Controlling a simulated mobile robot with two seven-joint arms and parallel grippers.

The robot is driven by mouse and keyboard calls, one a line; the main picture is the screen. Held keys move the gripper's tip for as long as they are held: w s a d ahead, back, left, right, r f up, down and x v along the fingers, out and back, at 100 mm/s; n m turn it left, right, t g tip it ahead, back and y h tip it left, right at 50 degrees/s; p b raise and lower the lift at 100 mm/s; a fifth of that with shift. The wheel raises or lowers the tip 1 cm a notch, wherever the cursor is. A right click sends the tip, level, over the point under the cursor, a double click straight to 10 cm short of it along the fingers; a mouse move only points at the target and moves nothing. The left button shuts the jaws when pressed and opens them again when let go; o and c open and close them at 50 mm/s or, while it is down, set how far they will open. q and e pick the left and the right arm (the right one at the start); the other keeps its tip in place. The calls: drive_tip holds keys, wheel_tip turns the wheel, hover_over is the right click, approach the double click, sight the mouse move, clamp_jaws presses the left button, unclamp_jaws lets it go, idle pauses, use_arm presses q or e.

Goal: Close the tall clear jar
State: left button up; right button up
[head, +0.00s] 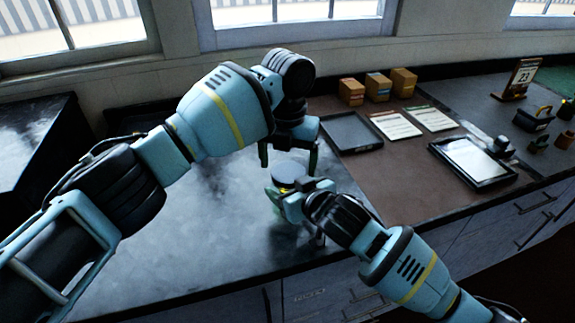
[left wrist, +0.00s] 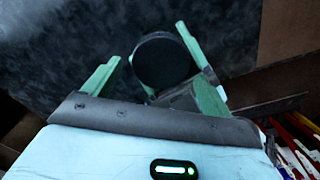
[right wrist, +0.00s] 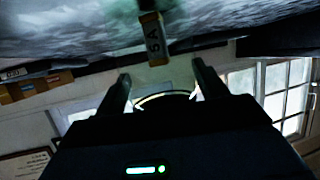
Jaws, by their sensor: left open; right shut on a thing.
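The clear jar (right wrist: 165,75) shows faintly between my right gripper's fingers in the right wrist view, with the countertop at the top of that picture. A tag marked 5A (right wrist: 152,38) shows beside it. My right gripper (head: 283,193) is shut on the jar. A round dark lid (left wrist: 162,60) shows from above in the left wrist view; it also shows in the head view (head: 288,170), at the top of the jar. I cannot tell whether it is fully seated. My left gripper (head: 289,150) is open, pointing down just above the lid.
A dark tray (head: 352,132), papers (head: 396,124) and a tablet-like tray (head: 472,160) lie to the right. Several small boxes (head: 377,86) stand at the back. The dark counter (head: 180,235) is clear left of the jar.

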use_arm(q)
drive_tip(key=r, duration=0.3)
drive_tip(key=shift+s+d, duration=0.15)
drive_tip(key=shift+d, duration=0.05)
drive_tip(key=shift+f, duration=0.1)
drive_tip(key=shift+a, duration=0.1)
drive_tip(key=shift+c, duration=0.3)
